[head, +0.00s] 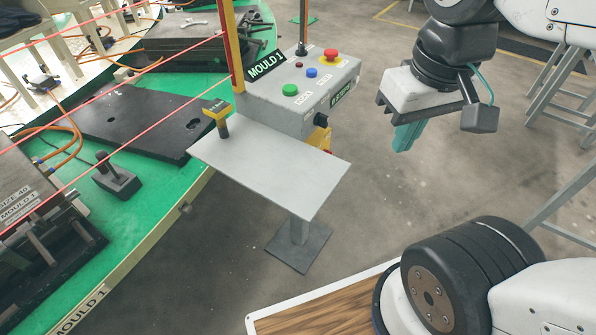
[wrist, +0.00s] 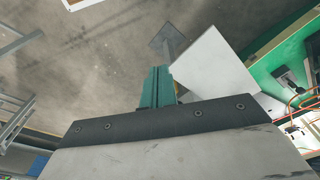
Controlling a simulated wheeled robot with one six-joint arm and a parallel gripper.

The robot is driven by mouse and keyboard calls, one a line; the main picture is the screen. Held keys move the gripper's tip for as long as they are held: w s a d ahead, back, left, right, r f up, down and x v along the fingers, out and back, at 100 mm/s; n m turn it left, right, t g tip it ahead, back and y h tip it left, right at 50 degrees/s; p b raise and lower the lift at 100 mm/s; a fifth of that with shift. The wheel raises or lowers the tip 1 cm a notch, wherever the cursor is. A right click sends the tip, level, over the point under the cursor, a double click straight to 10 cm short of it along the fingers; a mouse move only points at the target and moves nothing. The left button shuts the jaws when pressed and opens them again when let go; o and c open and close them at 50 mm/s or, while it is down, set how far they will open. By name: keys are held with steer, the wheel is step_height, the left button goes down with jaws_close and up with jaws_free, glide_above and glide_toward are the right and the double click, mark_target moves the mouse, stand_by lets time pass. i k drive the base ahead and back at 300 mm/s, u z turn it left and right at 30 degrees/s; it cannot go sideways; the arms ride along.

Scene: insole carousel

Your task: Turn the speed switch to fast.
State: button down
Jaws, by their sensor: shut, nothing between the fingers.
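A grey control box (head: 290,88) labelled MOULD 1 stands left of my gripper in the head view. Its sloping top carries green, blue and red buttons. A small black knob (head: 321,119) sits on the box's front side, below a dark label; it may be the speed switch, but its setting is too small to read. My gripper (head: 402,146), with teal fingers, is shut and empty. It hangs in the air to the right of the box, apart from it. The shut fingers also show in the wrist view (wrist: 157,72), beside the grey shelf.
A grey shelf (head: 275,165) on a post juts out below the box, with a yellow-topped black tool (head: 217,116) on it. A green carousel table (head: 150,175) with moulds lies left, behind red beam lines. Grey trestles stand right. The floor between box and gripper is clear.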

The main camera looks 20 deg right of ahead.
mark_target(320, 120)
steer(key=z, duration=1.55)
steer(key=k, duration=0.85)
steer(key=u, duration=1.45)
steer(key=i, duration=0.5)
steer(key=u, duration=0.05)
